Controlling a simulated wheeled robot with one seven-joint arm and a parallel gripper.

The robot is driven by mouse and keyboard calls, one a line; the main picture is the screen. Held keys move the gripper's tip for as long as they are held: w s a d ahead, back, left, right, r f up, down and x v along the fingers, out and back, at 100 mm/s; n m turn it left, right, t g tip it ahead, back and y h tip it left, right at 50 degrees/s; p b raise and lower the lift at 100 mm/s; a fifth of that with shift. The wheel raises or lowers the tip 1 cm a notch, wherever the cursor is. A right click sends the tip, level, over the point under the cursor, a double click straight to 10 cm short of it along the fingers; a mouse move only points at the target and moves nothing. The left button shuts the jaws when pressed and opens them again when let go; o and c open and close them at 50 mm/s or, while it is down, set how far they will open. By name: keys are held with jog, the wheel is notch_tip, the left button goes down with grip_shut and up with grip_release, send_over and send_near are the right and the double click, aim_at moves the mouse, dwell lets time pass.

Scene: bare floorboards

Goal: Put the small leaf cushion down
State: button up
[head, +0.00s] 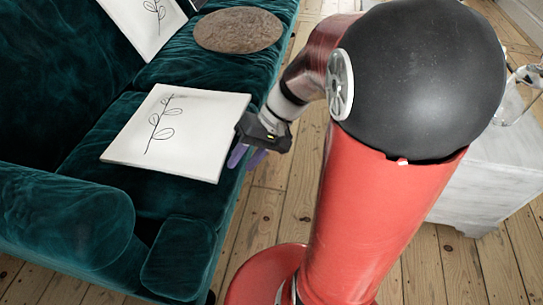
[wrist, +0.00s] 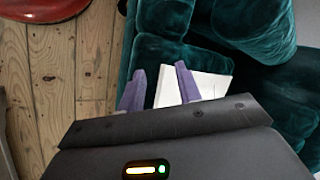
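A white square cushion with a black leaf-sprig drawing (head: 195,125) lies on the seat of the dark green sofa (head: 105,190). Part of this cushion also shows in the wrist view (wrist: 207,84), beyond and beside my right-hand finger. A second white leaf cushion (head: 143,22) leans at the sofa's back, cut off by the top edge. My gripper (head: 247,157) is at the right edge of the lying cushion, above the sofa's front edge. In the wrist view its two purple fingers (wrist: 159,69) stand well apart, with nothing visibly clamped between them.
A brown round cushion (head: 238,29) lies farther along the sofa seat. The sofa arm (head: 65,215) is at the lower left. A pale wooden cabinet (head: 485,185) stands behind my body on the right. Bare floorboards (head: 265,205) run between the sofa and my base.

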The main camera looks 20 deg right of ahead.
jog(key=s+d+r+t+h, duration=0.2)
jog(key=s+r+t+h, duration=0.3)
jog(key=s+r+h, duration=0.2)
jog(key=shift+s+d+r+n+t, duration=0.15)
jog(key=shift+s+r+n+t, duration=0.2)
jog(key=shift+s+r, duration=0.65)
dwell(0.4)
